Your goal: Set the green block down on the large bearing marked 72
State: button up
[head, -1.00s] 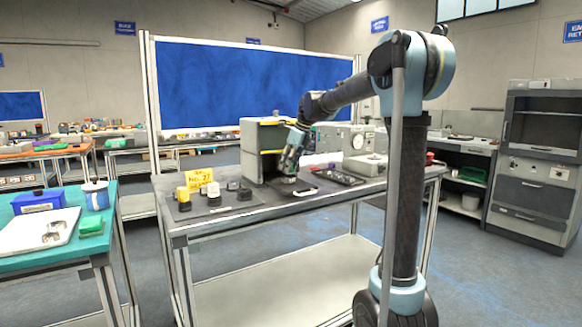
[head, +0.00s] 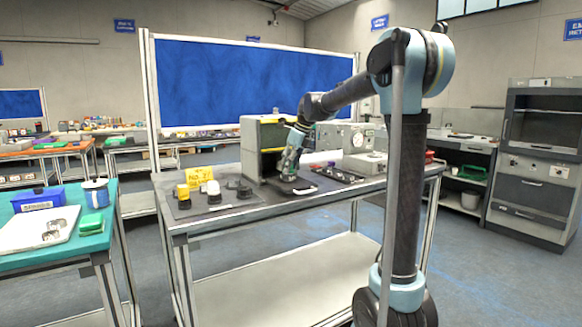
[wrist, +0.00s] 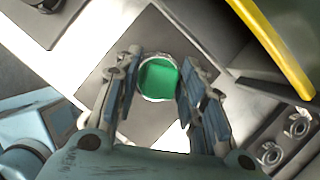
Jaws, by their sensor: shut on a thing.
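My gripper (wrist: 158,88) is shut on the green block (wrist: 158,75), which sits between the fingertips in the wrist view. A pale metal ring (wrist: 146,93), likely the large bearing, shows around the block's edge, on a dark square pad (wrist: 142,40). I cannot read a 72 on it, nor tell whether the block touches it. In the head view my gripper (head: 290,176) is low over the bench, in front of the grey cabinet. The block is too small to make out there.
The grey cabinet (head: 250,140) with a yellow edge stands close behind the gripper; its yellow edge (wrist: 272,40) shows in the wrist view. Small yellow, white and black parts and a yellow sign (head: 198,176) stand to the left. A dark parts tray (head: 338,175) lies to the right.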

jog(key=shift+f, duration=0.2)
jog(key=o, duration=1.2)
jog(key=shift+o, duration=0.2)
jog(key=o, duration=0.3)
jog(key=shift+r, duration=0.15)
jog(key=shift+r, duration=3.65)
jog(key=shift+s, duration=0.15)
